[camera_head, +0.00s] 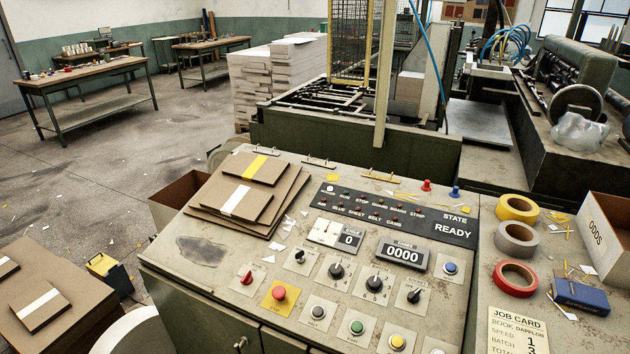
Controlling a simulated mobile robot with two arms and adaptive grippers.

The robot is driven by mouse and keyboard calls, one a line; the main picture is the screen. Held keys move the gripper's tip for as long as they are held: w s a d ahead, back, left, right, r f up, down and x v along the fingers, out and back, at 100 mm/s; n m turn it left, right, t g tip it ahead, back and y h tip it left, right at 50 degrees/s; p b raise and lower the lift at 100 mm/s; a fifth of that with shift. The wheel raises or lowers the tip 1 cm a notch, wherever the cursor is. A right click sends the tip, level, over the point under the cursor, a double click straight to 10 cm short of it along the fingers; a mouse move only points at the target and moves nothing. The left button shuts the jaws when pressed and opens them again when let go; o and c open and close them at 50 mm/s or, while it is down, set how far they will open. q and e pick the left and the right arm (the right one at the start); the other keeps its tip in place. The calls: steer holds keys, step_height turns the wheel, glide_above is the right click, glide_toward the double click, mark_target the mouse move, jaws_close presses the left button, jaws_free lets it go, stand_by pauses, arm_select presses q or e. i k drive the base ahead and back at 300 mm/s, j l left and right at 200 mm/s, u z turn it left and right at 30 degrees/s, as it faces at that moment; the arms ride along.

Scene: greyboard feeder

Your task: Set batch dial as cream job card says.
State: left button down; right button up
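The cream job card (517,330) lies at the bottom right, its lower part cut off by the picture edge. It shows lines for book, speed, batch and total; large figures like 1 and 3 stand at its right, but I cannot tell surely which line each belongs to. The control panel (215,280) has two black numbered dials, a left dial (336,270) and a right dial (374,283), and a black selector knob (414,296) further right. Neither gripper is in view.
The state display (452,231) reads READY and a counter (402,254) reads 0000. Greyboards (210,205) lie on the panel's upper left. A red button (279,293) sits on a yellow plate. Tape rolls (516,278), a blue box (580,296) and an ODDS carton (608,240) stand right.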

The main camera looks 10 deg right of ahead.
mark_target(374, 285)
steer(key=k+l+z, duration=0.1)
steer(key=z, duration=1.55)
steer(key=l+u, duration=0.1)
steer(key=u, duration=0.3)
steer(key=l+u, duration=0.1)
steer(key=u, duration=0.3)
steer(key=l+u, duration=0.1)
steer(key=u, duration=0.35)
steer(key=l+u, duration=0.15)
steer(key=u, duration=0.25)
